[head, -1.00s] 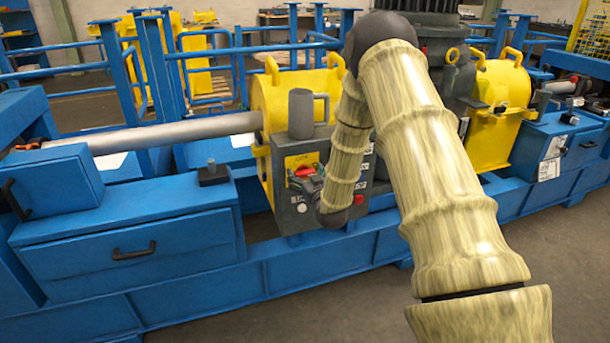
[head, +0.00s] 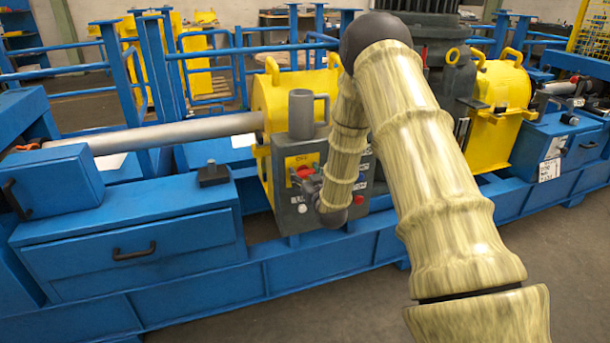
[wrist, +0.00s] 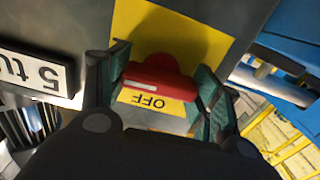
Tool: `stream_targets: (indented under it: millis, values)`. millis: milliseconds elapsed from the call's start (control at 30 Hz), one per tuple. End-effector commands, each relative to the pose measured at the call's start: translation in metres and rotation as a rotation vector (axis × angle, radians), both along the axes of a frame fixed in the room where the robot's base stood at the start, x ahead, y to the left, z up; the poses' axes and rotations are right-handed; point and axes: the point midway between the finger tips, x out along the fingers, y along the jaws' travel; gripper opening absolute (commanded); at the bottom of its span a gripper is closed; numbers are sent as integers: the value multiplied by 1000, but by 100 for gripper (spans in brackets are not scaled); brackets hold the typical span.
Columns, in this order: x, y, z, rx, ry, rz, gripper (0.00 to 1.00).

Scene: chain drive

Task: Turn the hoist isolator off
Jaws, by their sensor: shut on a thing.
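The hoist isolator is a red handle (wrist: 160,78) on a yellow plate (wrist: 180,30), on the front of a dark grey box. In the wrist view, an upside-down OFF label (wrist: 153,101) shows just below the handle. My gripper (wrist: 160,82) is shut on the handle, with a green-padded finger at each end of it. In the head view the red handle (head: 304,172) is small and partly covered by my gripper (head: 304,182). The handle's exact angle on its plate is hard to tell there.
Open floor lies in front.

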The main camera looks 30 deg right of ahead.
Motion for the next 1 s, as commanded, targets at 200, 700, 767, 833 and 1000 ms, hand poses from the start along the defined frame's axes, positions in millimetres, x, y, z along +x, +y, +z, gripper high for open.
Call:
stream_targets:
  millis: [200,700,767,833,1000]
  values:
    - [0,0,-1,-125,33,1,40]
    - [0,1,-2,-576,141,1,40]
    - [0,2,-3,-631,155,2,40]
    - [0,2,-3,-696,169,3,40]
    - [0,2,-3,-854,208,2,40]
